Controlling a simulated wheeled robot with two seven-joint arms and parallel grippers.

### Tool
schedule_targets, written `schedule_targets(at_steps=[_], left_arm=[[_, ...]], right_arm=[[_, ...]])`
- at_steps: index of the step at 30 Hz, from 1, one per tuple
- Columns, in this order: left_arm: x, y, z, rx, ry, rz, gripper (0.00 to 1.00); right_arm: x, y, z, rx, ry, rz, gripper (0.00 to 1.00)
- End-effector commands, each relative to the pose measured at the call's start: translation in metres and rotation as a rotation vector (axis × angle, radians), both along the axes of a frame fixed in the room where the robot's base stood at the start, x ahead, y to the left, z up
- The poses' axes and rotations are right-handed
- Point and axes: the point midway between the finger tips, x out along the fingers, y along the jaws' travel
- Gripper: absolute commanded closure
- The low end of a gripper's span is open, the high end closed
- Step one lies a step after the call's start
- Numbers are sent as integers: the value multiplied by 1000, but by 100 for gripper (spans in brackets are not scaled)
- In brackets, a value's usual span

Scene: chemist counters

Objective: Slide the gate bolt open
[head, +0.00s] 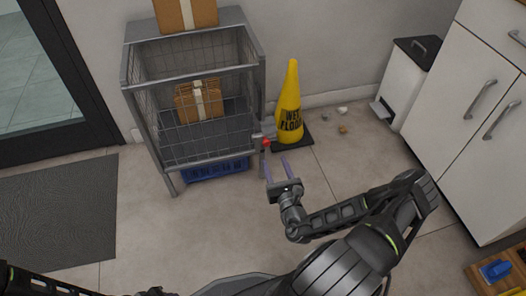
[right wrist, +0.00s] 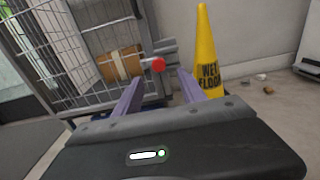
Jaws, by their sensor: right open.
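The gate bolt shows as a red knob (head: 266,142) on a grey fitting at the right front edge of the wire cage (head: 192,67). In the right wrist view the red knob (right wrist: 158,64) sits at the end of a light rod, seen between my fingertips. My right gripper (head: 274,161) is open, its two purple fingers pointing at the knob. The knob appears just beyond the fingertips; I cannot tell whether they touch it. My left arm shows only at the bottom left edge; its gripper is out of view.
A yellow wet-floor cone (head: 289,105) stands right of the cage, close to the bolt. A cardboard box (head: 200,102) is inside the cage, another box (head: 185,14) on top, and a blue crate (head: 214,168) below. White cabinets (head: 465,120) stand at right. The floor in front is clear.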

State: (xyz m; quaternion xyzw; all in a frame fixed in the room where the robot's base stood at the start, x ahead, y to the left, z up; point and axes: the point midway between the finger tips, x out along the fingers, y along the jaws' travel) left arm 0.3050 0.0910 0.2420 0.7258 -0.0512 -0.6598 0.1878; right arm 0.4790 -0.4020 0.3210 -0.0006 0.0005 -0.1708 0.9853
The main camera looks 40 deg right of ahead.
Motion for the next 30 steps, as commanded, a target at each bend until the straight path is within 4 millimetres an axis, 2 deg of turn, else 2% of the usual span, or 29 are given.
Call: schedule_targets(at_steps=[11, 14, 24, 30], left_arm=[[0, 0, -2, 0, -1, 0, 64], [1, 0, -7, 1, -3, 1, 64], [5, -1, -30, 2, -13, 6, 64], [6, -1, -34, 3, -16, 7, 64]], right_arm=[[6, 0, 1, 0, -2, 6, 52], [14, -3, 0, -1, -2, 6, 52], [62, -20, -1, -1, -3, 8, 52], [75, -24, 2, 0, -2, 8, 52]])
